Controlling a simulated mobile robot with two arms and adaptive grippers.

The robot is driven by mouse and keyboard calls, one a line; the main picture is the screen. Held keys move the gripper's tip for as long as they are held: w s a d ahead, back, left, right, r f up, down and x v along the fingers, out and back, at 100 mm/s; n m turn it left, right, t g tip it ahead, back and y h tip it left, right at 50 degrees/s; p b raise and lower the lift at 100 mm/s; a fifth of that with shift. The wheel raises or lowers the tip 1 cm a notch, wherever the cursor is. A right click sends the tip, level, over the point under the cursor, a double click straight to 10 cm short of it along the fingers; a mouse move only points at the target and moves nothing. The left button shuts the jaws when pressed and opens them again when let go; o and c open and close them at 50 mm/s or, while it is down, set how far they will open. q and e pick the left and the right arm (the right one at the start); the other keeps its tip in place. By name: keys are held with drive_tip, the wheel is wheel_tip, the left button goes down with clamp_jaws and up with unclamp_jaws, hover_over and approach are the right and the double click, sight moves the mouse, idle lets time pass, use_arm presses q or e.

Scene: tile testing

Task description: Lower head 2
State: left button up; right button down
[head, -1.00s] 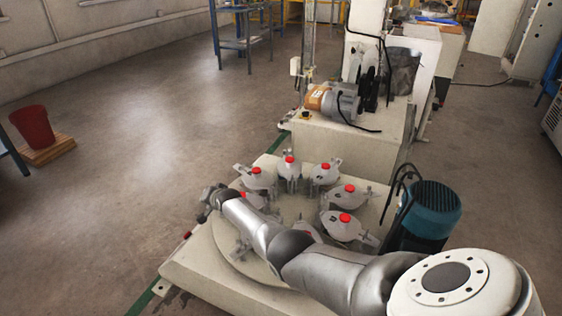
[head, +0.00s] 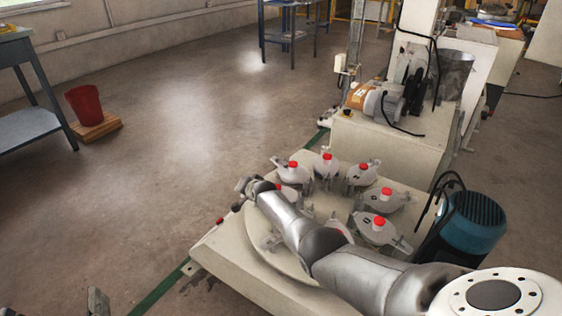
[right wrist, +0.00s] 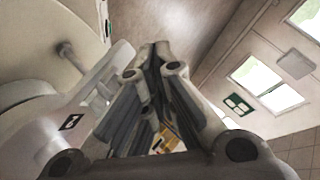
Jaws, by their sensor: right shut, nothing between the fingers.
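The tile-testing machine's round table (head: 263,247) carries several pale heads with red caps, such as the back head (head: 327,166) and right head (head: 380,230). Their labels are too small to read for certain, so I cannot tell which is head 2. My right arm crosses over the machine and hides some heads. Its gripper (head: 243,185) is at the table's left side, small in the head view. In the right wrist view my right gripper (right wrist: 163,52) is shut and empty, beside a pale head part (right wrist: 95,97) with a dark label. Grey parts, seemingly my left gripper (head: 97,300), show at the bottom left.
A blue motor (head: 472,225) stands right of the table. A red bucket (head: 84,103) on a wooden board and a workbench (head: 30,128) are at the left. The floor between is clear.

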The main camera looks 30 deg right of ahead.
drive_tip(key=shift+r, duration=0.15)
drive_tip(key=shift+r+p, duration=0.7)
drive_tip(key=shift+p, duration=0.2)
use_arm(q)
drive_tip(key=s+a+f+g+y+p, duration=0.1)
drive_tip(key=s+a+f+g, duration=0.1)
drive_tip(key=f+g, duration=0.3)
drive_tip(key=s+a+f+g+y+p, duration=0.1)
drive_tip(key=s+f+g+y, duration=0.15)
drive_tip(key=f, duration=0.55)
use_arm(e)
drive_tip(key=shift+r, duration=1.2)
use_arm(q)
drive_tip(key=s+a+f+g+y+p, duration=0.1)
drive_tip(key=s+a+f+g+p, duration=0.1)
drive_tip(key=s+g, duration=0.3)
drive_tip(key=s+a+f+g+p, duration=0.2)
drive_tip(key=s+g, duration=0.1)
drive_tip(key=s, duration=0.4)
wheel_tip(320, 180, down, 18)
drive_tip(key=g+p, duration=0.1)
drive_tip(key=p, duration=0.4)
drive_tip(key=shift+s+n, duration=0.15)
drive_tip(key=shift+n, duration=0.15)
use_arm(e)
drive_tip(key=s+a+r, duration=0.4)
drive_tip(key=s+r, duration=0.1)
drive_tip(key=r, duration=0.2)
drive_tip(key=shift+s+a, duration=0.2)
drive_tip(key=shift+s, duration=0.1)
